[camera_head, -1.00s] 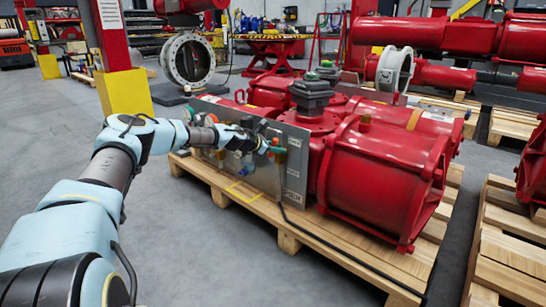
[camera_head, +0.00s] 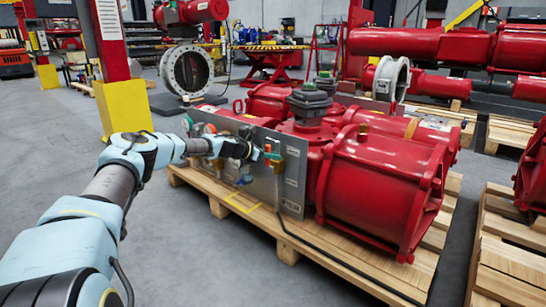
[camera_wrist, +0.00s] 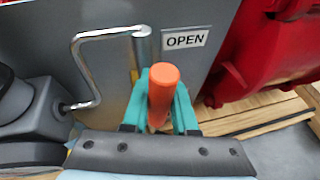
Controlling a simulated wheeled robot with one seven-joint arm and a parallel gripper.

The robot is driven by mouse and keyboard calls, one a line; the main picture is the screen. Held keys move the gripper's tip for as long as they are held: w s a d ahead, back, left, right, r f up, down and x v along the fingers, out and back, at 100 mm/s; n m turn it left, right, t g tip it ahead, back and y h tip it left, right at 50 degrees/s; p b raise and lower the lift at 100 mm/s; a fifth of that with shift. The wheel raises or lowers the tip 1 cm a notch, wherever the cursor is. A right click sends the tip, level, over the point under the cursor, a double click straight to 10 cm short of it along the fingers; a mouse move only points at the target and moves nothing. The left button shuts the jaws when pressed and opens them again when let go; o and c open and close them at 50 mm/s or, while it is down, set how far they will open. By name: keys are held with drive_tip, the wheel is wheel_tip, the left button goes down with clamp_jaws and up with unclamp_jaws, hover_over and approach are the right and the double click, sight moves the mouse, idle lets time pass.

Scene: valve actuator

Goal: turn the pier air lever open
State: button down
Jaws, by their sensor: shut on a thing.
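The pier air lever appears to be the orange-ended handle (camera_wrist: 163,90) in the middle of the wrist view. My gripper (camera_wrist: 166,82) has its teal fingers on either side of it and is shut on it. A white label reading OPEN (camera_wrist: 186,39) is on the grey panel (camera_wrist: 225,20), up and to the right of the lever. In the head view my gripper (camera_head: 270,155) is at the front of the upright grey panel (camera_head: 262,186). The lever's base and pivot are hidden by my gripper.
A bent chrome handle (camera_wrist: 88,38) stands left of the lever, close to my fingers. A large red cylinder (camera_head: 380,185) lies right behind the panel, on a wooden pallet (camera_head: 340,255). A black hose (camera_head: 335,255) runs along the pallet. The floor in front is clear.

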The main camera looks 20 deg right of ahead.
drive_tip(key=c, duration=0.7)
unclamp_jaws()
drive_tip(key=p+v, duration=0.3)
drive_tip(key=v, duration=0.7)
drive_tip(key=shift+a+r, duration=0.2)
drive_tip(key=shift+a, duration=0.1)
drive_tip(key=shift+s, duration=0.1)
